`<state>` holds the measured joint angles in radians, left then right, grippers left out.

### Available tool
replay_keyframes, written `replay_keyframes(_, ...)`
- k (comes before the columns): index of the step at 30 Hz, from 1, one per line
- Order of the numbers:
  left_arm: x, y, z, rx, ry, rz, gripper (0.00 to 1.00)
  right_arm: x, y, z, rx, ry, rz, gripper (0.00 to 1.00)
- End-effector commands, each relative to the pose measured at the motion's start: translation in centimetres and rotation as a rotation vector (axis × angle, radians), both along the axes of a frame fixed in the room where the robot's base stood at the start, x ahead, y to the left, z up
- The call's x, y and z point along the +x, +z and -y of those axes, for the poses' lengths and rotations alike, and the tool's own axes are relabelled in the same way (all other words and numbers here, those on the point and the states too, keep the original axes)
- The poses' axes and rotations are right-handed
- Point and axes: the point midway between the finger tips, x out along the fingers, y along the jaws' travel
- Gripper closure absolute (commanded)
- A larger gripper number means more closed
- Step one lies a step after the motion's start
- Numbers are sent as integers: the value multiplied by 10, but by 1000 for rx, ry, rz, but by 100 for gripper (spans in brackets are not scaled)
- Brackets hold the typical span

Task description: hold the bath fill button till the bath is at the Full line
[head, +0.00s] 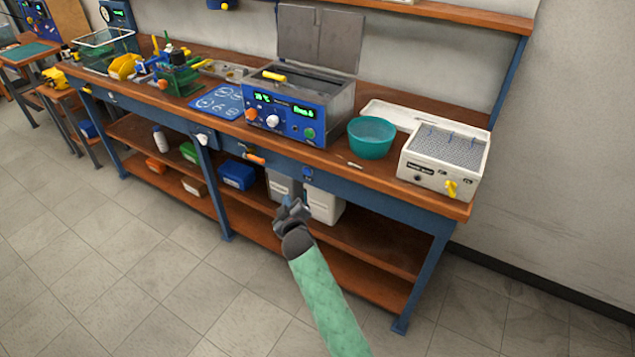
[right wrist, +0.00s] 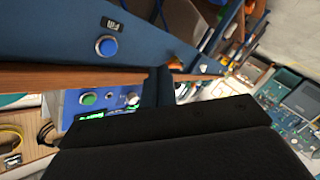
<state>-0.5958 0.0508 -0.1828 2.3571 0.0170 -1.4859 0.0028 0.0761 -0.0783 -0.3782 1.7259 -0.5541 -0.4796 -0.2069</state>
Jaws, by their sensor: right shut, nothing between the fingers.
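The bath (head: 345,101) is a metal tank with a blue front panel and a raised grey lid, standing on the bench. Its water level and Full line cannot be made out. The fill button (head: 307,172) is a small blue button on the bench's blue front rail, below and right of the bath. In the right wrist view the fill button (right wrist: 106,46) shows clearly beside a "Fill" label, with nothing touching it. My right gripper (head: 293,204) is shut and empty, in front of the bench and apart from the button. Its dark fingers (right wrist: 160,84) show in the right wrist view. My left gripper is not in view.
A teal bowl (head: 371,140) and a white box with a yellow tap (head: 430,178) stand right of the bath. An orange-handled tool (head: 254,159) is at the front rail. White containers (head: 325,205) stand on the lower shelf. The floor in front is clear.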

Motion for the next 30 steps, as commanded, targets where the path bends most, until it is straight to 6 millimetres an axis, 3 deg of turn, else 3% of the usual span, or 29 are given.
replay_keyframes(10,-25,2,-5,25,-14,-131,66,1,20,-5,-122,44,119,100)
replay_keyframes(23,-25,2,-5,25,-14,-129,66,2,20,-4,-133,45,119,100)
replay_keyframes(30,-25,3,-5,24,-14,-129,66,17,20,7,-135,45,121,100)
